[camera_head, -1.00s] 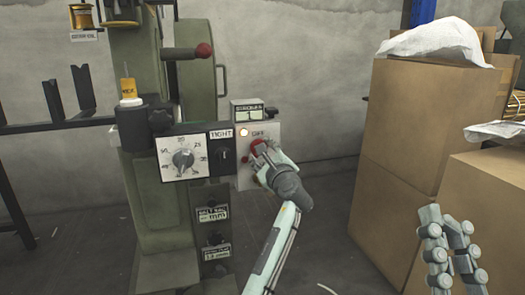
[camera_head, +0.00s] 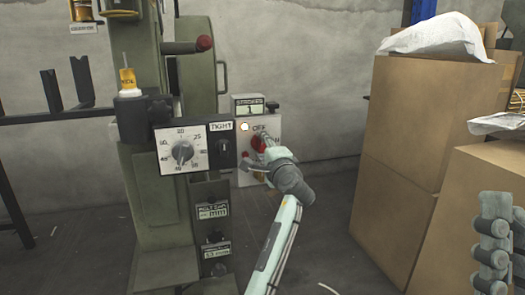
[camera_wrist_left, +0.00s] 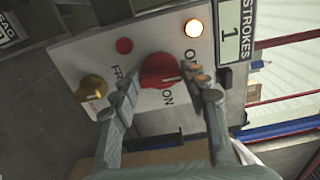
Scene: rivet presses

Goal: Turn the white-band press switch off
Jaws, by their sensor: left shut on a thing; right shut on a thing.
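The press (camera_head: 165,200) is green, with a white switch panel (camera_head: 245,178) on its right side. On the panel is a red rotary switch (camera_head: 258,142), also in the left wrist view (camera_wrist_left: 158,70), with OFF and ON printed beside it. A white line on the knob points right in the wrist view. The round lamp (camera_wrist_left: 194,28) on the panel glows. My left gripper (camera_head: 268,152) is shut on the red switch, its fingers (camera_wrist_left: 165,92) on either side of the knob. My right gripper (camera_head: 492,240) is at the right edge, shut; what it holds I cannot make out.
A dial panel (camera_head: 168,160) and a STROKES counter (camera_head: 247,103) adjoin the switch panel. A yellow knob (camera_wrist_left: 94,88) and small red button (camera_wrist_left: 124,45) share it. A red-tipped lever (camera_head: 205,43) juts out above. Cardboard boxes (camera_head: 420,120) stand right.

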